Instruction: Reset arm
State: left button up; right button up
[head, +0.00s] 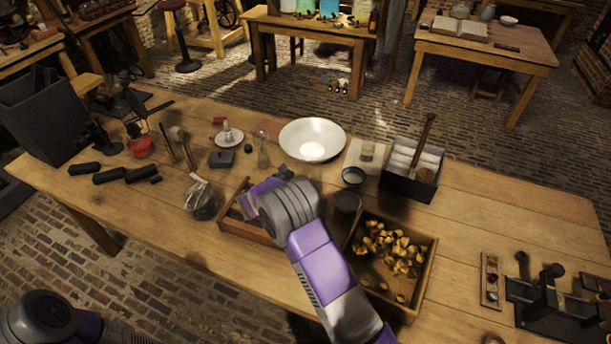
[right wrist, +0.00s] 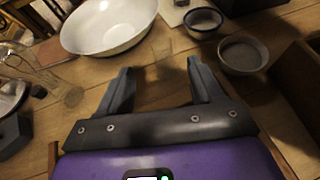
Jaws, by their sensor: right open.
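My right gripper (right wrist: 160,75) is open, with its two dark fingers apart and nothing between them. In the head view my right arm reaches in from the bottom and its wrist sits above a small wooden tray (head: 252,230), covering part of it. The fingers point toward the white bowl (head: 312,139), which also shows at the top of the right wrist view (right wrist: 108,22), apart from them. Only a part of my left arm shows at the bottom left of the head view; my left gripper is out of frame.
A wooden box (head: 424,275) with yellow pieces stands right of my arm. Two small dark bowls (right wrist: 205,22) (right wrist: 243,54) are near the right finger. A glass jar (head: 199,200) and black cylinders (head: 118,174) lie left. The table's right middle (head: 500,215) is clear.

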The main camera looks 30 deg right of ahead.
jog(key=shift+s+a+r, duration=0.25)
jog(key=shift+s+a, duration=0.05)
jog(key=shift+a, duration=0.3)
